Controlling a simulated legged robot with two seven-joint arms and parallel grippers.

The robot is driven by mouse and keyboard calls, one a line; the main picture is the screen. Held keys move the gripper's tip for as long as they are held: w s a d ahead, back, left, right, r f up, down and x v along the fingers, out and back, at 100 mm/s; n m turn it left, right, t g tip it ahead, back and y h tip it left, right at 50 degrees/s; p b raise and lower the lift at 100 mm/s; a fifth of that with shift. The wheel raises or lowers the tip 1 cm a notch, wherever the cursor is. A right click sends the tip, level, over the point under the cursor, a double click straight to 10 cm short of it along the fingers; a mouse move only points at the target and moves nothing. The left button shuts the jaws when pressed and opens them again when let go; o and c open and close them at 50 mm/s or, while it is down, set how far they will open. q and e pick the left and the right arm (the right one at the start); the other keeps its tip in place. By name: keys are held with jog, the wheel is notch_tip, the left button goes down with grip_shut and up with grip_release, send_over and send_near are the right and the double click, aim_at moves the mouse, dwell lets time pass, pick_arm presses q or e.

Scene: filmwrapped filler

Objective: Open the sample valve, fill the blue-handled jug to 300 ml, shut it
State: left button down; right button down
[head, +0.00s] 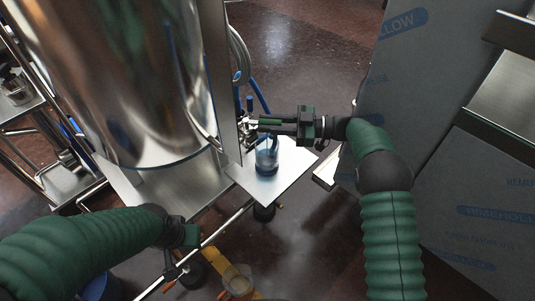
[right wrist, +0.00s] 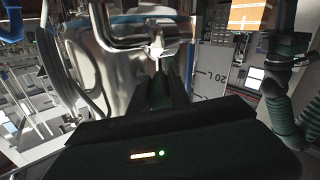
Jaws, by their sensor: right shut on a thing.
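The steel sample valve (head: 246,126) sits at the side of the big steel tank, just above a bare metal plate (head: 287,181). My right gripper (head: 262,124) reaches in from the right and is shut at the valve; its fingers cover much of it. In the right wrist view the fingers (right wrist: 160,72) point at the bright valve fitting (right wrist: 157,46). The clear, blue-tinted jug (head: 267,161) stands upright on the plate, just below the gripper. Its handle and fill level cannot be made out. My left gripper (head: 190,236) is low at the left, its fingers unclear.
The steel tank (head: 130,80) fills the upper left. A film-wrapped grey cabinet (head: 425,75) stands close on the right, beside my right arm. The brown floor behind is open.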

jog(key=m+t+b, duration=0.1)
jog(key=t, duration=0.1)
jog(key=s+m+t+h+b, duration=0.1)
jog(key=t+b, duration=0.1)
jog(key=s+m+t+h+b, duration=0.1)
jog(key=m+t, duration=0.1)
jog(key=shift+s+a+f, duration=0.25)
jog(key=shift+a+f, duration=0.1)
jog(key=m+t+b, duration=0.1)
jog(key=s+m+t+h+b, duration=0.1)
jog(key=t, duration=0.1)
jog(key=shift+a+r+h, duration=0.1)
jog(key=shift+a+h, duration=0.2)
jog(key=shift+a, duration=0.05)
jog(key=shift+s+a+r+m+t+h+b, duration=0.15)
jog(key=shift+m+t+h+b, duration=0.1)
jog(key=shift+m+t+h, duration=0.15)
jog(key=shift+s+f+m+t+h+b, duration=0.1)
jog(key=shift+m+t+h+b, duration=0.15)
jog(key=shift+m+t, duration=0.2)
jog(key=shift+r, duration=0.1)
jog(key=c, duration=1.2)
grip_release()
jog(key=shift+w+a, duration=0.1)
jog(key=shift+c, duration=0.2)
